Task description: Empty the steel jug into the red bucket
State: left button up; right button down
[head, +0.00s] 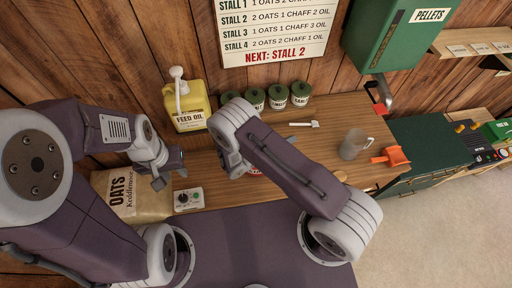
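The jug (355,143), grey and see-through-looking with a handle on its right, stands upright on the right part of the wooden counter. Its contents cannot be made out. A small bit of red and white (256,171) shows under my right forearm and may be the red bucket; the arm hides most of it. My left gripper (168,170) is over the counter's left part, fingers apart and empty. My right gripper (234,165) points down near the counter's middle, well left of the jug. Its fingertips are partly hidden, and I see nothing in it.
A yellow feed oil can (185,108) and several green canisters (279,97) line the back. An orange-red scoop (391,157) lies right of the jug, below the green pellets dispenser (395,35).

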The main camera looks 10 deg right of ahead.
jog(key=shift+w+r, duration=0.1)
jog(key=shift+w+a+n+h+b, duration=0.3)
jog(key=shift+w+a+n+b, duration=0.4)
jog(key=shift+b, duration=0.75)
dwell(0.7)
jog(key=shift+w+a+r+n+h+b, duration=0.45)
jog(key=shift+w+a+n+b, duration=0.3)
jog(key=shift+b, duration=0.25)
dwell(0.6)
jog(key=shift+w+a+r+n+g+h+b, duration=0.3)
jog(key=shift+w+a+n+b, duration=0.3)
jog(key=shift+b, duration=0.3)
